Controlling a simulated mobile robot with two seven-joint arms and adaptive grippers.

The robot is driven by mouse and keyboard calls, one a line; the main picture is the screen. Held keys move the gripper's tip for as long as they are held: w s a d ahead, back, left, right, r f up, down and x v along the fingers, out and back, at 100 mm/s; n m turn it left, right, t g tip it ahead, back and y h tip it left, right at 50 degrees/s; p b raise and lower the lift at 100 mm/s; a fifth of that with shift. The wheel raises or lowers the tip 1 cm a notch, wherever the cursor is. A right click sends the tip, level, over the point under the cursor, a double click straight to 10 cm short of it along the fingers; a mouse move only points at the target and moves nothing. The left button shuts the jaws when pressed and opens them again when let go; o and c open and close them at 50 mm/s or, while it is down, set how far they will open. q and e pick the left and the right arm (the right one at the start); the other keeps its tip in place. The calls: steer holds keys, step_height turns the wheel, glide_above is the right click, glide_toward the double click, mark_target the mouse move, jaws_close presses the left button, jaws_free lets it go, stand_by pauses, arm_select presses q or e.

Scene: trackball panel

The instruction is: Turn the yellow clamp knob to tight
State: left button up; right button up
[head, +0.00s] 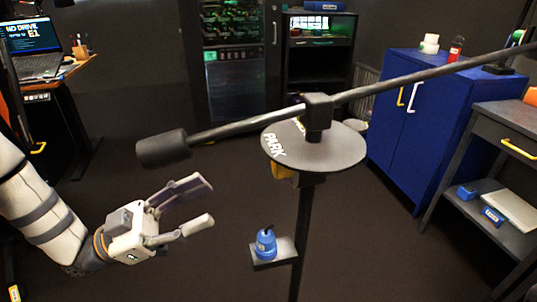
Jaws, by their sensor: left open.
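The yellow clamp knob (281,172) sits just under the grey round plate (340,152) on a dark upright post (303,230). Only part of the knob shows, with the plate's edge above it. Its setting cannot be read. The plate carries the white word PARK at its left. My left gripper (208,202) is open and empty, left of the post and lower in the picture than the knob, with its fingers pointing right. It is apart from the knob. My right gripper is not in view.
A long dark bar (410,78) with a thick grip (162,148) crosses above the plate. A blue object (265,243) stands on a small shelf (273,262) low on the post. A blue cabinet (408,140) and a grey workbench (490,135) stand at right. Floor left of the post is clear.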

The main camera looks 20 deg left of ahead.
mark_target(274, 170)
arm_select(q)
steer(key=shift+n, duration=0.4)
steer(key=x, duration=1.2)
steer(key=shift+w+d+p, duration=0.1)
steer(key=shift+d+p, duration=0.05)
steer(key=shift+p, duration=0.15)
jaws_close()
